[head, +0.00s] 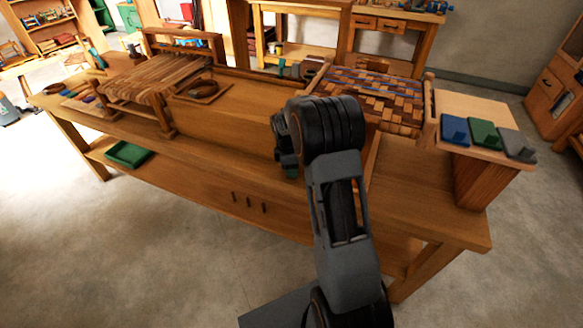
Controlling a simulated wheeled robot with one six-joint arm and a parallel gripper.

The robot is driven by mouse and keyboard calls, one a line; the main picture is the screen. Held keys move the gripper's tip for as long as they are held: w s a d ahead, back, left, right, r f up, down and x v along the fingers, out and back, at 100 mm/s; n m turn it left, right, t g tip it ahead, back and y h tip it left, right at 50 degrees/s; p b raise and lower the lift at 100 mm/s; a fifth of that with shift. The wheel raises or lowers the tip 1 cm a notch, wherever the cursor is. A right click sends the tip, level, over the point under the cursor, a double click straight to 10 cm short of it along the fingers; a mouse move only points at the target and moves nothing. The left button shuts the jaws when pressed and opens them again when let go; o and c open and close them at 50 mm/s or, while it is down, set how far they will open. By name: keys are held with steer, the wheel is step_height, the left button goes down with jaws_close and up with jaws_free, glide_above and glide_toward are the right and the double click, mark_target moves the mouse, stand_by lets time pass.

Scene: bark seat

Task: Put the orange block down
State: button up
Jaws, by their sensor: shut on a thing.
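My arm rises from the bottom of the head view and reaches over the workbench (235,112). My gripper (290,168) shows only in small part, as a dark shape below the black wrist joint, over the bench's front edge. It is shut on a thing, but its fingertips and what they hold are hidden. I cannot make out an orange block anywhere in the picture.
A woven brown and blue panel (362,88) lies behind my arm. On a pale board (480,105) at right stand blue (455,130), green (485,134) and grey (517,145) pieces. A strip-covered frame (150,80) and a small tray (202,92) are at left. The bench's middle is bare.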

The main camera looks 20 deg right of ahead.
steer(key=shift+f, duration=0.15)
steer(key=o, duration=0.9)
